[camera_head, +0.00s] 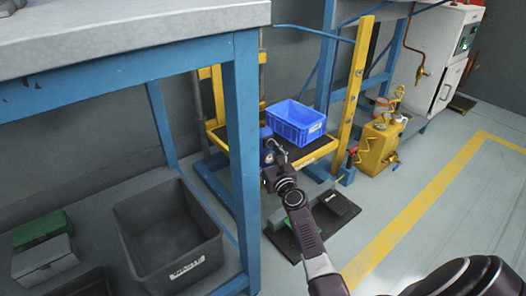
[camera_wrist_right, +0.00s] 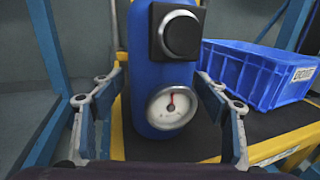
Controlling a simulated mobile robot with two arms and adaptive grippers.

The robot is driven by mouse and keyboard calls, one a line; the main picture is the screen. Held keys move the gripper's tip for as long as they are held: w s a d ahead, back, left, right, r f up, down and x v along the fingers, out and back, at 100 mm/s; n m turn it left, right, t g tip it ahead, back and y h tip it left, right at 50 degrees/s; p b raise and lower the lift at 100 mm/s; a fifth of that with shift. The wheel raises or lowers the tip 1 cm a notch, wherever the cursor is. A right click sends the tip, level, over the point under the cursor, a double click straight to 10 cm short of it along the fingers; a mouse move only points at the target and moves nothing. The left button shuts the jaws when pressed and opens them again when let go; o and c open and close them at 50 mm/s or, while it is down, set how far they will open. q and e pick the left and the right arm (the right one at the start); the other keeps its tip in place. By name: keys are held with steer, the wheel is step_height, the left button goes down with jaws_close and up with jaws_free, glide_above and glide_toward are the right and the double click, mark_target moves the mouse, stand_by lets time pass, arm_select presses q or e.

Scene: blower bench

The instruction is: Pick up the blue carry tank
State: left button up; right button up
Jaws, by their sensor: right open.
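The blue carry tank (camera_wrist_right: 140,70) stands upright on the dark shelf of a yellow-framed stand in the right wrist view. It has a round white gauge (camera_wrist_right: 172,107) and a black square knob block (camera_wrist_right: 176,33) on its front. My right gripper (camera_wrist_right: 158,88) is open, with one finger on each side of the tank and the tank between them; I cannot tell whether either finger touches it. In the head view the tank (camera_head: 266,146) is small and mostly hidden behind my right gripper (camera_head: 273,155). My left gripper is not in view.
A blue crate (camera_head: 295,122) sits on the shelf just right of the tank; it is also in the right wrist view (camera_wrist_right: 255,75). A yellow post (camera_head: 355,85) and a yellow can (camera_head: 378,147) stand to the right. A blue-legged bench (camera_head: 243,130) is close on the left.

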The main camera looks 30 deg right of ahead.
steer(key=shift+c, duration=0.2)
steer(key=c, duration=1.5)
steer(key=shift+r, duration=0.1)
steer(key=shift+c, duration=1.1)
steer(key=shift+r, duration=0.1)
